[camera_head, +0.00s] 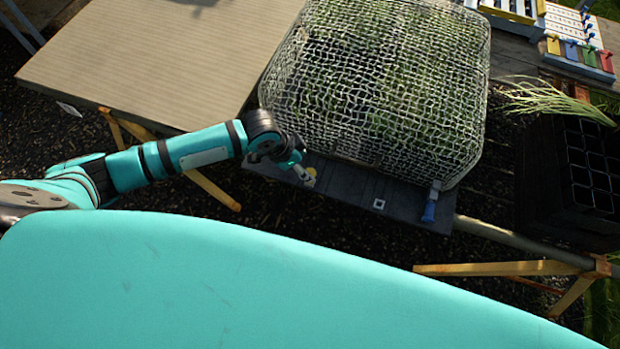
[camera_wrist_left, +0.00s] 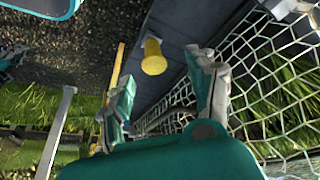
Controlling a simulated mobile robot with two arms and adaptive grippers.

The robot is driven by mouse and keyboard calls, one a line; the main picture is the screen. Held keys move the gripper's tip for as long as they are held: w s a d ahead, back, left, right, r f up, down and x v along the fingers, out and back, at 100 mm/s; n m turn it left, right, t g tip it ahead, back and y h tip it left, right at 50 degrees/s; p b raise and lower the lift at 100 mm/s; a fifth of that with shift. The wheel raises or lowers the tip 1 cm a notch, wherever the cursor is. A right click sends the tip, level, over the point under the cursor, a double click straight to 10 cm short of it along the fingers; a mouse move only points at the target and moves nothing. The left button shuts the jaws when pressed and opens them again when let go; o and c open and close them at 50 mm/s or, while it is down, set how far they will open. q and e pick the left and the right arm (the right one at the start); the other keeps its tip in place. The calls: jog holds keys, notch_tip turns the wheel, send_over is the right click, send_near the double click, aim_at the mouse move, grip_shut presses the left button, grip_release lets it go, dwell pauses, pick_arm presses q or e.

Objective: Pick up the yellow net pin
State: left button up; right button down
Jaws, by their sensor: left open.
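The yellow net pin (camera_wrist_left: 153,56) has a wide round head and a paler flared end. In the left wrist view it lies beyond my fingertips, across the gap between them, at the dark grey ledge. My left gripper (camera_wrist_left: 165,88) is open, with one finger on each side of the view and nothing between the pads. In the head view my left gripper (camera_head: 299,172) is over the near left part of the grey ledge, by the net's corner. It mostly hides the yellow pin there. My right gripper is in neither view.
A white net (camera_head: 385,85) covers green plants right beside the gripper. A blue pin (camera_head: 430,205) stands at the net's near right corner. A wooden table (camera_head: 150,60) is at left. A black cell tray (camera_head: 590,170) is at right.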

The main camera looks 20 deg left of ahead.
aim_at(310, 172)
pick_arm(q)
jog(key=shift+d+f, duration=0.1)
jog(key=shift+f, duration=0.1)
jog(key=shift+d+f, duration=0.15)
jog(key=shift+f, duration=0.15)
jog(key=x, duration=0.2)
jog(key=p+x, duration=0.1)
jog(key=shift+s+d+f, duration=0.15)
jog(key=shift+d+f, duration=0.15)
jog(key=shift+f, duration=0.05)
jog(key=shift+d+f, duration=0.1)
jog(key=shift+f, duration=0.25)
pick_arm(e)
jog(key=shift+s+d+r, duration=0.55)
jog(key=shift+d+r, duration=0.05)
pick_arm(q)
jog(key=c, duration=1.1)
grip_shut()
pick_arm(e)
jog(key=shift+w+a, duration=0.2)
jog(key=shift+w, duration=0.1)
